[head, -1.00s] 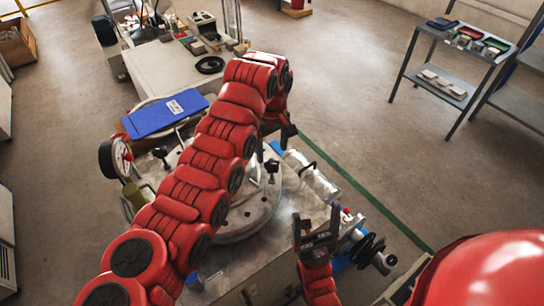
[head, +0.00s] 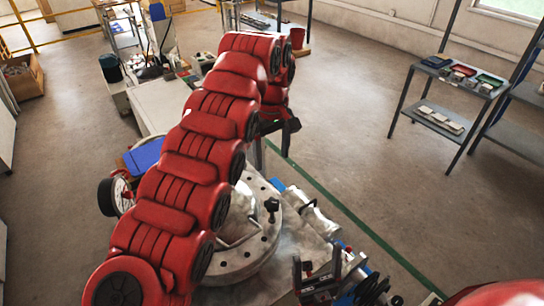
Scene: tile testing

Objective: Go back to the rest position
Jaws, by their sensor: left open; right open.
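My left arm arches up from the lower left across the middle of the head view and bends down at its far end. My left gripper (head: 275,143) hangs there with its dark fingers apart and nothing between them, above the area behind the round metal plate (head: 250,248) of the testing machine. The arm hides part of the machine. My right gripper (head: 318,272) is low in the picture, right of the plate, with its black jaws apart and empty. Its arm is mostly out of view.
A pressure gauge (head: 121,195) and a blue panel (head: 143,156), partly hidden by my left arm, are at the machine's left. A pale cluttered workbench (head: 158,104) stands behind. A metal shelf (head: 428,118) with small trays is at the right. Open floor (head: 350,120) lies between.

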